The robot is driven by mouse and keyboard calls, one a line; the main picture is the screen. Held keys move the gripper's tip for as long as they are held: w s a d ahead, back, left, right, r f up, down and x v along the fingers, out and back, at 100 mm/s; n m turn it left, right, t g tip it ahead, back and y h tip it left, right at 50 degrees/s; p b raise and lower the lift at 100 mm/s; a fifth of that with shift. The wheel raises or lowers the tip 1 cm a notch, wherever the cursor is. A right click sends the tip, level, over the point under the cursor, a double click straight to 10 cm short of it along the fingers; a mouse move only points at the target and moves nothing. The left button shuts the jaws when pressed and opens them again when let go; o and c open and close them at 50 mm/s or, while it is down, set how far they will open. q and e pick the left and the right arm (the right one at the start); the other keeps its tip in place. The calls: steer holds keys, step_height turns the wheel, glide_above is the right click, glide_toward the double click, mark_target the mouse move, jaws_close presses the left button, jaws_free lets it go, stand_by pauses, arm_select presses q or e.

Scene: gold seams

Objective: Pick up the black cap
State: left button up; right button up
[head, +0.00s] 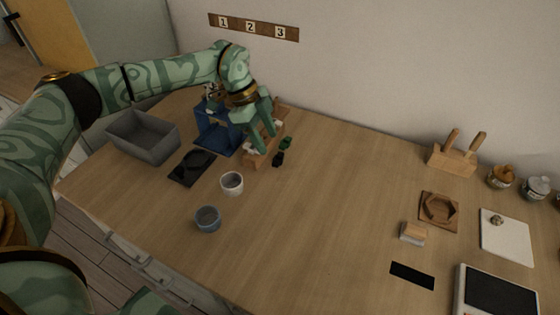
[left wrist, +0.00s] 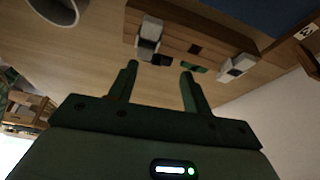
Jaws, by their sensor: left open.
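The black cap (head: 278,160) is a small dark piece on the table, just right of a wooden block rack (head: 254,162). In the left wrist view the black cap (left wrist: 162,60) shows beyond the fingertips, roughly between them. A small green piece (head: 286,142) lies close behind it; this green piece (left wrist: 194,68) is also in the left wrist view, near the right fingertip. My left gripper (head: 262,138) is open and empty, above the rack and beside the cap. My right gripper is not in view.
A blue stand (head: 213,132), a grey bin (head: 148,143) and a black tray (head: 180,175) are to the left. A white cup (head: 231,183) and a blue-grey cup (head: 208,219) stand in front. The middle of the table is clear.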

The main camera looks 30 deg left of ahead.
mark_target(279, 161)
arm_select(q)
steer(key=b+x, duration=0.2)
steer(key=x, duration=0.3)
steer(key=shift+d+f+b, duration=0.15)
steer(key=shift+d+b, duration=0.1)
steer(key=shift+b, duration=0.05)
steer(key=shift+s, duration=0.15)
steer(key=shift+c, duration=0.6)
steer(key=c, duration=0.6)
steer(key=shift+o, duration=0.2)
